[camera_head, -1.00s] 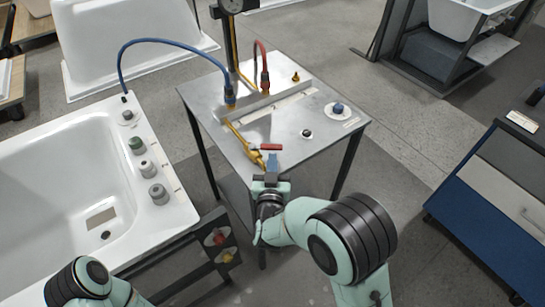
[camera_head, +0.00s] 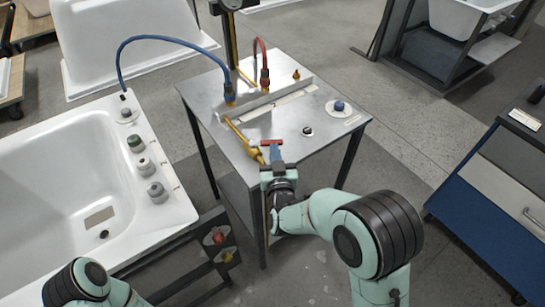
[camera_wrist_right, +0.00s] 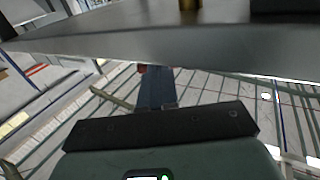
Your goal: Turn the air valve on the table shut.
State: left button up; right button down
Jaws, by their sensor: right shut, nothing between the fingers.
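The air valve is a brass pipe (camera_head: 242,137) with a red handle (camera_head: 271,141) at the front edge of the metal table (camera_head: 222,92). The handle lies across the pipe at an angle. My right gripper (camera_head: 275,153) is shut and empty, its blue fingers just below the handle's right end. I cannot tell whether they touch it. In the right wrist view the shut fingers (camera_wrist_right: 156,88) point towards the underside of the table edge (camera_wrist_right: 150,45). A small bit of red (camera_wrist_right: 142,68) shows at their tip. My left arm shows at the bottom left, its gripper out of view.
A white bathtub (camera_head: 60,160) stands left of the table, with knobs (camera_head: 146,166) on its rim. A blue cabinet (camera_head: 490,215) stands at the right. Floor is free between table and cabinet.

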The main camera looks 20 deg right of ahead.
aim_at(279, 145)
jog(key=shift+w+d+f+n+y+b, duration=0.1)
jog(key=shift+w+d+n+y+b, duration=0.15)
jog(key=shift+n+y+b, duration=0.25)
jog(key=shift+w+d+f+n+y+b, duration=0.15)
jog(key=shift+d+n+y, duration=0.15)
jog(key=shift+y, duration=0.4)
jog(key=shift+w+d+r+b, duration=0.1)
jog(key=shift+w+d+b, duration=0.1)
jog(key=shift+w+b, duration=0.4)
jog(key=shift+w+d+r+b, duration=0.1)
jog(key=shift+w+d+b, duration=0.05)
jog(key=shift+w+b, duration=0.4)
pick_arm(q)
jog(key=f, duration=0.1)
jog(key=w+f, duration=0.1)
jog(key=f, duration=0.1)
jog(key=shift+w+f+t, duration=0.15)
jog(key=shift+w+t, duration=0.1)
jog(key=shift+t, duration=0.05)
pick_arm(e)
jog(key=shift+w, duration=0.1)
pick_arm(q)
jog(key=shift+w, duration=0.1)
pick_arm(e)
jog(key=shift+r, duration=0.1)
pick_arm(q)
jog(key=shift+a+f, duration=0.1)
jog(key=shift+f, duration=0.1)
pick_arm(e)
jog(key=shift+d, duration=0.1)
